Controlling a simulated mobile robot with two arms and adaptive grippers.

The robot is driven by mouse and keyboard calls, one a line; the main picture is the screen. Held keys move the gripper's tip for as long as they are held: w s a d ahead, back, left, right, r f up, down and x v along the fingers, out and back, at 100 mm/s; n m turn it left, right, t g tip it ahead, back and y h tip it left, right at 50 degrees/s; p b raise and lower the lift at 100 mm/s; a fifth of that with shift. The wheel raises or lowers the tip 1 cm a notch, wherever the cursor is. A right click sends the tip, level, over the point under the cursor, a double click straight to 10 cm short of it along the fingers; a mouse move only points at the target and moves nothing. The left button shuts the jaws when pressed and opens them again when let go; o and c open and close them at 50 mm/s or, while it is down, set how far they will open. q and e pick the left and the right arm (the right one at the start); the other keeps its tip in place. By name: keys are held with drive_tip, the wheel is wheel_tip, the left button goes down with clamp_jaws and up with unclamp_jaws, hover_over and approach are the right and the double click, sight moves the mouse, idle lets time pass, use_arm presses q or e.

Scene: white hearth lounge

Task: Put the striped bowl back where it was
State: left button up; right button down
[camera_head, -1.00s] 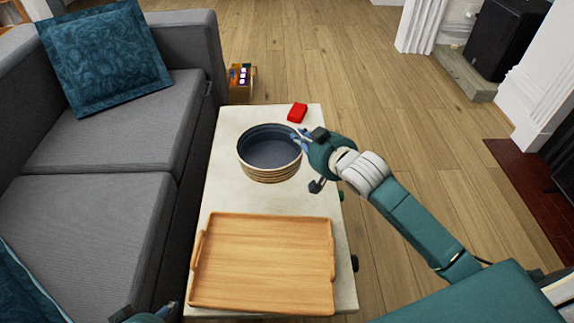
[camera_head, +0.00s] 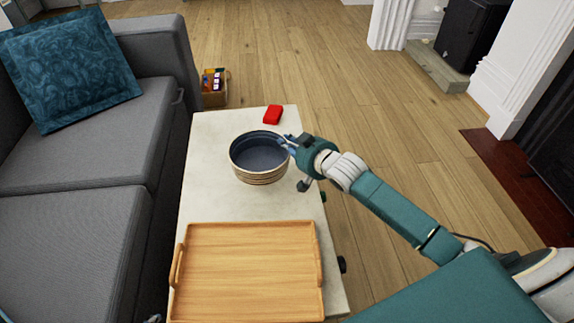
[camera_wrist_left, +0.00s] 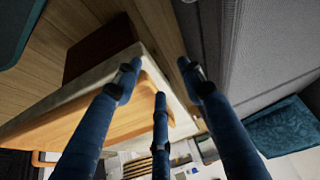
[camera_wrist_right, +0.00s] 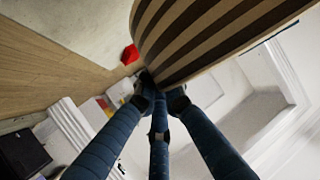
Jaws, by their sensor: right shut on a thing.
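The striped bowl (camera_head: 262,178) is round, with brown and beige bands outside and a dark inside. It is upright over the far half of the pale table, beyond the wooden tray; I cannot tell whether it touches the top. My right gripper (camera_head: 287,143) is shut on the right side of its rim. In the right wrist view the striped wall (camera_wrist_right: 215,35) fills the top, with my fingertips (camera_wrist_right: 160,95) against it. My left gripper (camera_wrist_left: 160,80) is out of the head view; in its wrist view its fingers are spread and empty, near the tray and table edge.
The pale table (camera_head: 207,170) carries the wooden tray (camera_head: 248,270) at its near end and a red object (camera_head: 273,114) at its far end. A grey sofa (camera_head: 75,240) flanks its left. A small box (camera_head: 214,98) stands on the floor beyond. Open floor lies right.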

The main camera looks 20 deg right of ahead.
wheel_tip(320, 180, down, 5)
drive_tip(key=shift+w+r+b, duration=0.1)
drive_tip(key=shift+r+b, duration=0.05)
drive_tip(key=shift+b, duration=0.65)
wheel_tip(320, 180, down, 3)
drive_tip(key=shift+r+b, duration=0.1)
drive_tip(key=shift+b, duration=0.4)
use_arm(q)
drive_tip(key=w+d+r+t+h, duration=0.2)
drive_tip(key=w+d+r+t, duration=0.2)
drive_tip(key=w+r+t, duration=0.3)
drive_tip(key=w+r, duration=0.4)
drive_tip(key=w, duration=0.1)
drive_tip(key=shift+w+d+r+m+t, duration=0.3)
drive_tip(key=shift+w+d+r+t, duration=0.05)
drive_tip(key=shift+w+d+t, duration=0.05)
use_arm(e)
drive_tip(key=shift+f, duration=0.2)
drive_tip(key=c, duration=2)
unclamp_jaws()
drive_tip(key=shift+f, duration=0.15)
use_arm(q)
drive_tip(key=shift+r, duration=0.1)
use_arm(e)
drive_tip(key=shift+o, duration=0.8)
